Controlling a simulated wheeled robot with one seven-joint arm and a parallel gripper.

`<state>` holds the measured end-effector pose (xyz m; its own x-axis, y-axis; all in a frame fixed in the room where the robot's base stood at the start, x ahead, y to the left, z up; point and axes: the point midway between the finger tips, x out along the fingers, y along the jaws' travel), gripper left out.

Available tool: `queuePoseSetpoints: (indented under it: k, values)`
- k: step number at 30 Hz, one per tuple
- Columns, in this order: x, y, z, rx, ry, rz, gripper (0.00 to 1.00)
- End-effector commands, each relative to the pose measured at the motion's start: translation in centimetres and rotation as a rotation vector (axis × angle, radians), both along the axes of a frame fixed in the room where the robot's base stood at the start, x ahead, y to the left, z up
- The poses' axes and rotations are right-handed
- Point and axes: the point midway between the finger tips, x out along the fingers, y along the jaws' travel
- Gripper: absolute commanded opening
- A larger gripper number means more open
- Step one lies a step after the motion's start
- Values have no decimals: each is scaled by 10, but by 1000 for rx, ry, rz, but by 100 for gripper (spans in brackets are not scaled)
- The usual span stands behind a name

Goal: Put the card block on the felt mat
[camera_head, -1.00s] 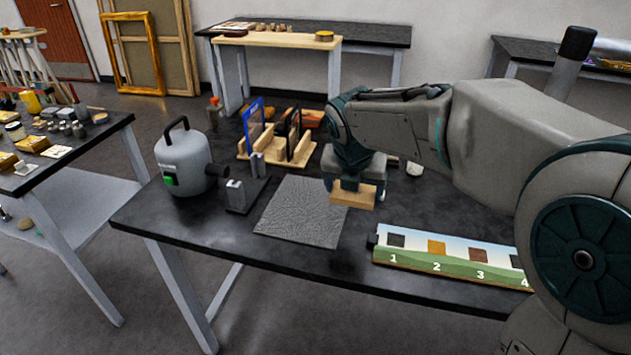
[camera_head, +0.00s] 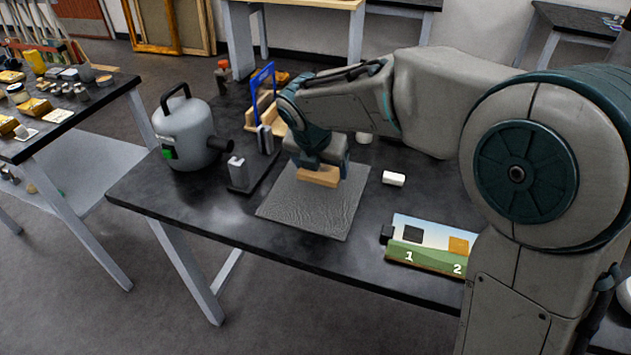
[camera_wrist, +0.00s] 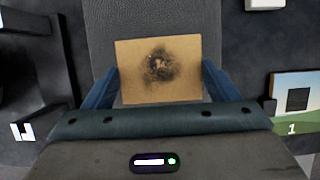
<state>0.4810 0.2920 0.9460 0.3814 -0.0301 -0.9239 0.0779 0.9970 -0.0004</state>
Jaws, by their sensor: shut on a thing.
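The card block (camera_head: 318,176) is a tan, flat-sided block. In the wrist view the card block (camera_wrist: 158,68) shows a dark smudge on its upper face and sits between the two blue fingers. My gripper (camera_head: 322,170) is shut on it. The felt mat (camera_head: 325,218) is a grey textured square on the black table. The block is over the far part of the mat; I cannot tell whether it touches it. In the wrist view the felt mat (camera_wrist: 150,22) lies beneath and beyond the block.
A grey canister (camera_head: 186,135) and a dark stand (camera_head: 245,175) are left of the mat. A wooden rack with a blue frame (camera_head: 262,105) stands behind. A white cylinder (camera_head: 393,179) and a numbered board (camera_head: 430,246) lie to the right.

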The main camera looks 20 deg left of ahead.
Motion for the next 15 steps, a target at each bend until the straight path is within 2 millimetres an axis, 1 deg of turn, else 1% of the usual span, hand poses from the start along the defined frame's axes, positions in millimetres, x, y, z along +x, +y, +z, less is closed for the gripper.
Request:
queuePoseSetpoints:
  k: [1,3,6,8,12,15]
  values:
    - [-1,5,-4,-1,0,3,58]
    - [-2,9,-6,0,-1,1,58]
    - [-2,10,-11,-1,0,0,58]
    - [-2,10,-18,-2,1,0,58]
    - [-2,10,-40,-2,1,0,58]
    - [-2,10,-47,-1,0,0,58]
